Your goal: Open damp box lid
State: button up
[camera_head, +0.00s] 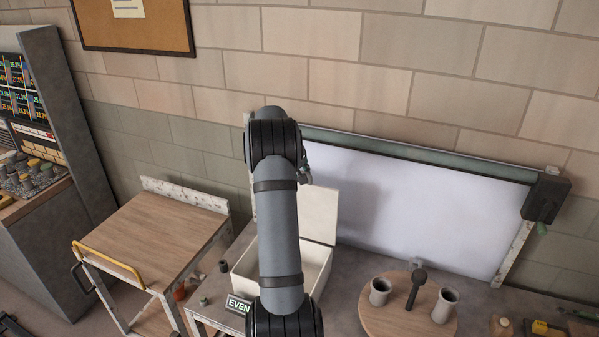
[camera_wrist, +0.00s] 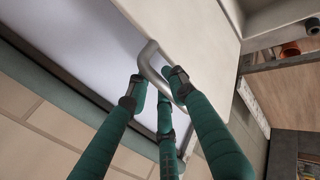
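The damp box (camera_head: 311,289) is a cream, open-topped box on the bench, partly hidden by my arm. Its lid (camera_head: 318,213) stands up at the back edge, and the box interior shows. In the wrist view the pale lid (camera_wrist: 205,28) carries a grey metal handle (camera_wrist: 148,62). In the head view my gripper (camera_head: 306,167) is mostly hidden behind my arm near the lid's top.
A white backlit panel (camera_head: 420,205) stands close behind the lid. A round wooden board (camera_head: 385,318) with two grey cups is to the right. A wooden-topped cart (camera_head: 150,235) is to the left. A sign (camera_head: 238,304) is at the box's front left.

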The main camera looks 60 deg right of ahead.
jog(key=shift+a+r, duration=0.35)
jog(key=shift+r, duration=0.1)
jog(key=v, duration=1.1)
jog(key=shift+f, duration=0.1)
